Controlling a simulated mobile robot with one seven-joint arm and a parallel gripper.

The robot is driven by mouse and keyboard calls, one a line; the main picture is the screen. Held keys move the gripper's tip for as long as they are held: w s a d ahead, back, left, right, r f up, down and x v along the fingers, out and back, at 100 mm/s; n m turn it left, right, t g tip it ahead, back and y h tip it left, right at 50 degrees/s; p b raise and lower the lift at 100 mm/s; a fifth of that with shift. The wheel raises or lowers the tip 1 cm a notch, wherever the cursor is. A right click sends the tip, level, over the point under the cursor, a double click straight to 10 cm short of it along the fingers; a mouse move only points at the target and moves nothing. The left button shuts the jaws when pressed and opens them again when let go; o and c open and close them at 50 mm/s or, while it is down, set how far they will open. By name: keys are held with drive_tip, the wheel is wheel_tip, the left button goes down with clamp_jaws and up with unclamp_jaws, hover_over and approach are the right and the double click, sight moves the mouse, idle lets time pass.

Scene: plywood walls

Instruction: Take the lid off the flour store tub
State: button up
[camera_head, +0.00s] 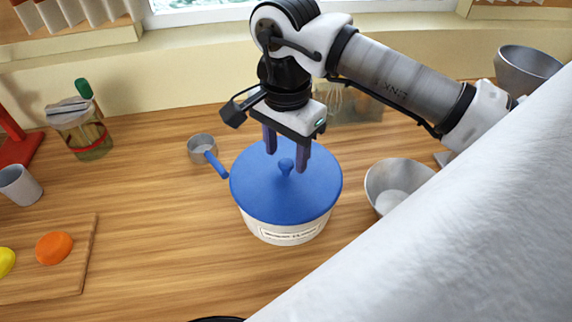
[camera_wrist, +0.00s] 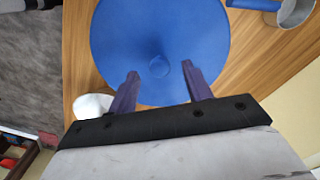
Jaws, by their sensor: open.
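The flour store tub (camera_head: 285,230) is a pale round tub with a label on its front, standing upright on the wooden counter. Its blue lid (camera_head: 262,193) sits on top and has a small blue knob (camera_head: 286,166) in the middle. In the wrist view the lid (camera_wrist: 140,35) fills the upper middle, with the knob (camera_wrist: 159,67) between and slightly beyond my fingertips. My gripper (camera_head: 287,158) is open and empty above the lid, its two purple fingers pointing down on either side of the knob. I cannot tell whether the fingertips touch the lid.
A measuring cup (camera_head: 202,146) with a blue handle lies left of the tub, close to it. A metal bowl (camera_head: 392,185) stands close on the right. A jar (camera_head: 85,135), grey cup (camera_head: 18,184) and cutting board (camera_head: 75,260) are further left. The front counter (camera_head: 170,270) is clear.

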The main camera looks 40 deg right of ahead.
drive_tip(key=shift+f, duration=0.9)
drive_tip(key=shift+r, duration=0.1)
drive_tip(key=shift+c, duration=0.2)
drive_tip(key=c, duration=1)
drive_tip(key=shift+c, duration=0.2)
